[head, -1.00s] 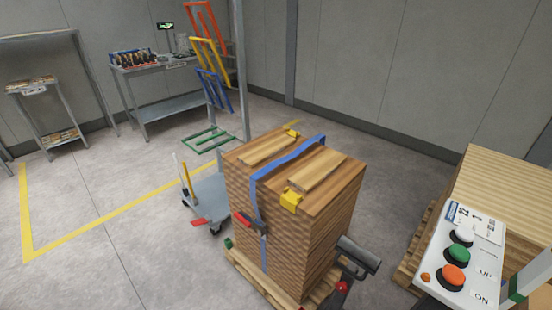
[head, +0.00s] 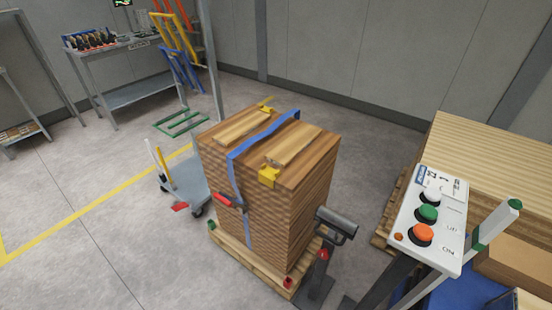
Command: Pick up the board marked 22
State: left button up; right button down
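No marking 22 is readable on any board in the head view. A tall stack of wooden boards (head: 262,210) stands on a pallet (head: 252,262) in the middle. A blue strap (head: 262,140) runs over its top and down its front side. Two separate light boards lie flat on top, one to the left (head: 243,125) of the strap and one to the right (head: 296,146). Yellow corner pieces sit at the front (head: 269,175) and back (head: 266,104) edges. Neither of my grippers is in view.
A control panel (head: 430,218) with white, green and orange buttons stands at the right, before a pale wood stack (head: 490,160). A dark cylinder on a post (head: 336,222) stands beside the strapped stack. A grey cart (head: 187,181) is left of it. Floor at lower left is clear.

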aim_at(282, 154)
jog(key=i+j+z, duration=0.1)
jog(key=j, duration=0.6)
jog(key=i+j+z, duration=0.1)
jog(key=j, duration=0.6)
jog(key=i+j+z, duration=0.1)
jog(key=j, duration=0.6)
